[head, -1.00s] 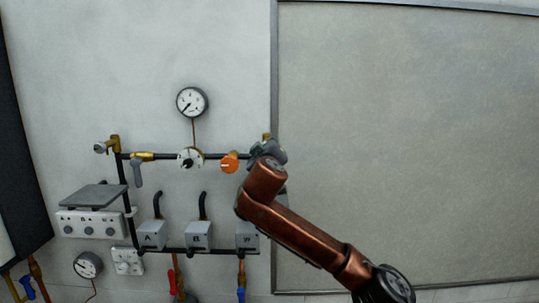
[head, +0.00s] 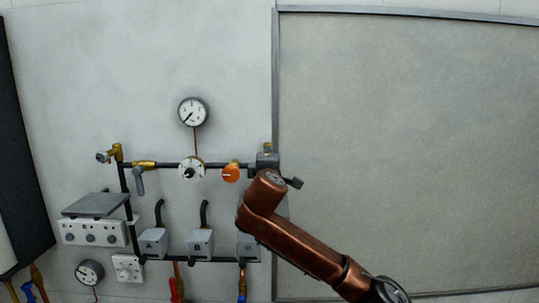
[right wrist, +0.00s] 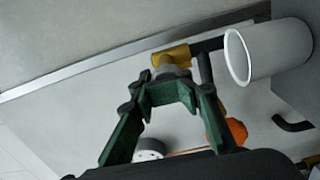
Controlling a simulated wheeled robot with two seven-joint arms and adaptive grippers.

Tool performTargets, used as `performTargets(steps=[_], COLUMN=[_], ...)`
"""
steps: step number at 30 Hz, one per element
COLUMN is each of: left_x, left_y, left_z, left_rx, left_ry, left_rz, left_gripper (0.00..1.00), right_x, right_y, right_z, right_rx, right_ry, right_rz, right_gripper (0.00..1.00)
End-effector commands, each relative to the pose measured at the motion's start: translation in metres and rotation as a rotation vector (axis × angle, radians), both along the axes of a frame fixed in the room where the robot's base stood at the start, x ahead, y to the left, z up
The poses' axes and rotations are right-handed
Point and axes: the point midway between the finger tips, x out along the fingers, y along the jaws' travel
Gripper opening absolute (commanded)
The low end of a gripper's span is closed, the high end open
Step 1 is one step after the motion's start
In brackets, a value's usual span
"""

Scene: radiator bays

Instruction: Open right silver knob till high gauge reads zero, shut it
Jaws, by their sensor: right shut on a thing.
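My right gripper (head: 268,160) is at the right end of the upper black pipe. In the right wrist view its green fingers (right wrist: 168,92) are closed around the right silver knob (right wrist: 170,72), beside a brass fitting (right wrist: 168,55). In the head view the gripper and wrist hide this knob. The upper gauge (head: 194,111) on the wall has its needle pointing to the lower left; its numbers are too small to read. Another gauge (head: 89,272) is at the lower left. A silver knob (head: 103,157) is at the pipe's left end. My left gripper is not in view.
An orange knob (head: 231,173) and a white dial (head: 191,168) sit on the pipe left of my gripper. A white open cylinder (right wrist: 270,53) is close to the fingers in the wrist view. The large framed panel (head: 410,140) at right is bare.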

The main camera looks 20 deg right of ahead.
Motion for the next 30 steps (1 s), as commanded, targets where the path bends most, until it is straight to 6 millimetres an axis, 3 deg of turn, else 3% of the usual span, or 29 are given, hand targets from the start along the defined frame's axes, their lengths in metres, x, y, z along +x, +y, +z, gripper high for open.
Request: performTargets(steps=[1,20,21,30], left_x=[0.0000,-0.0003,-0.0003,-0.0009], left_y=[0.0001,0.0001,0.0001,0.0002], left_z=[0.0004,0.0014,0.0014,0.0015], left_rx=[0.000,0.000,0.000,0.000], left_ry=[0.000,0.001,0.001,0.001], left_rz=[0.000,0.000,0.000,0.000], left_gripper=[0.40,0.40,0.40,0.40], right_x=[0.0052,0.0051,0.0051,0.0041], right_y=[0.0048,0.0049,0.0049,0.0024], right_z=[-0.0157,-0.0167,-0.0167,-0.0134], right_rx=[-0.016,-0.059,-0.059,-0.058], right_ry=[0.030,0.044,0.044,0.038], right_rz=[0.008,0.007,0.007,0.004], right_gripper=[0.00,0.00,0.16,0.36])
